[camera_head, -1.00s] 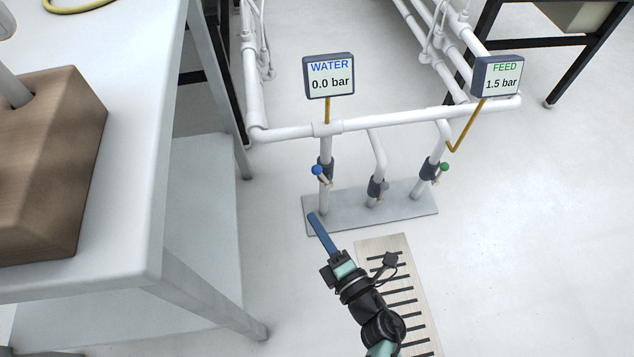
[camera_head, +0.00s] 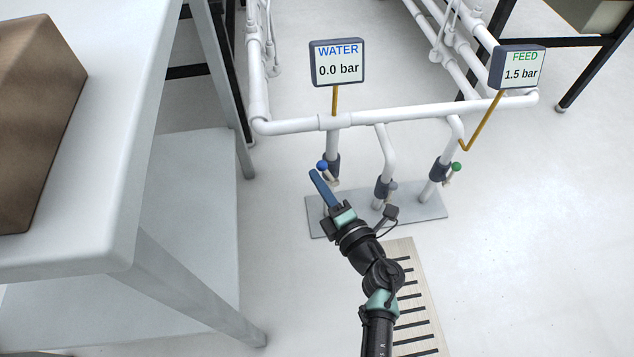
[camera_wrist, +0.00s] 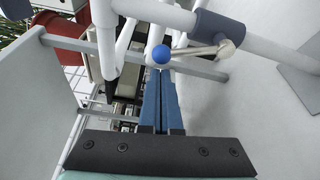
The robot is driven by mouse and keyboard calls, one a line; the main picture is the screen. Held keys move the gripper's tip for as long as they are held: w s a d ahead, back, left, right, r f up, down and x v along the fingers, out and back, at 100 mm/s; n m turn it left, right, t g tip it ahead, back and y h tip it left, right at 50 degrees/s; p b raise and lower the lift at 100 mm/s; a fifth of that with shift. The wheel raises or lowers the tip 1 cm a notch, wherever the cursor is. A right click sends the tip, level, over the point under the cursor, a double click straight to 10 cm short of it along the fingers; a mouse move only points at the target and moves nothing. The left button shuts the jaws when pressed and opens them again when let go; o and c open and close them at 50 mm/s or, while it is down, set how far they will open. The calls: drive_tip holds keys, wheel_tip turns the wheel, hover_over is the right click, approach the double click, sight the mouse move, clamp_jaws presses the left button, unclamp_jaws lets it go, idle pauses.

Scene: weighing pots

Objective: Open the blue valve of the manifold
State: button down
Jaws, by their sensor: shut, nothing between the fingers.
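The manifold (camera_head: 400,115) is white piping on a grey base plate (camera_head: 425,210). Its blue valve shows as a blue knob (camera_head: 322,166) on a short lever, on the left branch below the WATER display (camera_head: 337,64), which reads 0.0 bar. In the wrist view the blue knob (camera_wrist: 161,54) is at the tips of my gripper, its metal lever (camera_wrist: 195,50) running right to a dark collar on the pipe. My gripper (camera_head: 314,173) has long blue fingers, shut and empty. Its tips are close to the knob; I cannot tell whether they touch.
A green-knobbed valve (camera_head: 456,167) is on the right branch, below the FEED display (camera_head: 518,67) reading 1.5 bar. A grey-knobbed valve (camera_head: 391,187) is between. A white table (camera_head: 110,190) stands at left. The floor at right is clear.

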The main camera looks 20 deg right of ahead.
drive_tip(key=m, duration=0.1)
drive_tip(key=d+m+p, duration=0.1)
drive_tip(key=d+r+m+t, duration=0.1)
drive_tip(key=shift+s, duration=0.25)
drive_tip(key=shift+s+d+r+m+t, duration=0.1)
drive_tip(key=shift+s+d+m+t, duration=0.15)
drive_tip(key=shift+d+m, duration=0.5)
drive_tip(key=shift+a, duration=0.3)
